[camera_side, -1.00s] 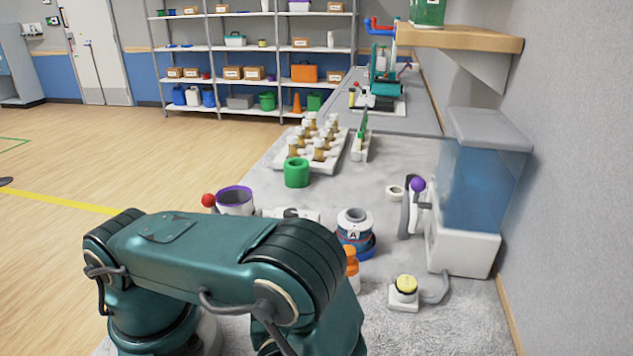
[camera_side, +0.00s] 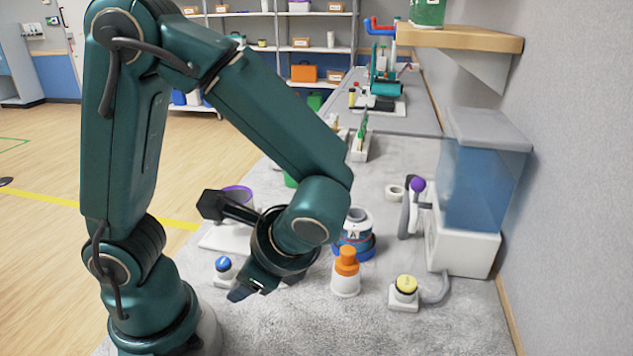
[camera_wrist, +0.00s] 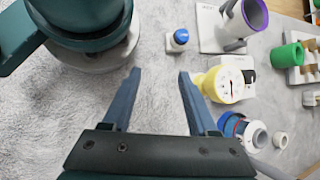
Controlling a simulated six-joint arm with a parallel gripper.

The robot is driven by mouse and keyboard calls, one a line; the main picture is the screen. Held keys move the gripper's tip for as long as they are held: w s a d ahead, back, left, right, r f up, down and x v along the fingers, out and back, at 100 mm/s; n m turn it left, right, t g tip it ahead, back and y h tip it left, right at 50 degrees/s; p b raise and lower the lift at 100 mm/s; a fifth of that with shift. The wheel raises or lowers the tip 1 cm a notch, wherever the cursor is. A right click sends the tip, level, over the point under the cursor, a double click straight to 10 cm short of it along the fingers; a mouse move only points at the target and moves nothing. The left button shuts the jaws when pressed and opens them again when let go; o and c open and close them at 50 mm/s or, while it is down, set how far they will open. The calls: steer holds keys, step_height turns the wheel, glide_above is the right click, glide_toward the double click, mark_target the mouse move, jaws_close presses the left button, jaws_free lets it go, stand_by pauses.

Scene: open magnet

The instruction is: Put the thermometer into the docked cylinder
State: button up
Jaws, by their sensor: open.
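A yellow-rimmed round dial with a white face (camera_wrist: 225,84), likely the thermometer, is to the right of my gripper in the wrist view. In the side view it is hidden behind my arm. A white cylinder marked A (camera_side: 358,218), in a blue base, appears to be the docked cylinder; its open top also shows in the wrist view (camera_wrist: 257,138). My gripper (camera_wrist: 159,72) is open and empty, with bare grey bench between its fingers. In the side view its fingers (camera_side: 250,289) point down, left of an orange-topped white bottle (camera_side: 346,272).
A blue button (camera_wrist: 181,37) and a purple-rimmed cup (camera_wrist: 252,16) lie beyond the fingers. A green cup (camera_wrist: 288,56) stands near a rack. A yellow button (camera_side: 406,285) and a blue tank (camera_side: 484,185) stand at the right. Bare bench lies at the front.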

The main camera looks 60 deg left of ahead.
step_height(320, 180, up, 7)
steer(key=w+d+n+t+h, duration=0.2)
steer(key=n+t+h, duration=0.5)
steer(key=n, duration=0.2)
steer(key=shift+w+n, duration=0.4)
steer(key=o, duration=0.7)
steer(key=shift+w+r+t, duration=0.1)
steer(key=shift+r+t, duration=0.05)
steer(key=shift+t, duration=0.15)
steer(key=shift+c, duration=0.2)
steer(key=shift+d, duration=0.1)
steer(key=shift+r, duration=0.1)
step_height(320, 180, up, 5)
steer(key=w+a+n+g, duration=0.2)
steer(key=w+a+g, duration=0.3)
steer(key=a, duration=0.4)
steer(key=shift+g, duration=0.3)
steer(key=f, duration=1.6)
steer(key=shift+s+a+f, duration=0.1)
steer(key=shift+s, duration=0.3)
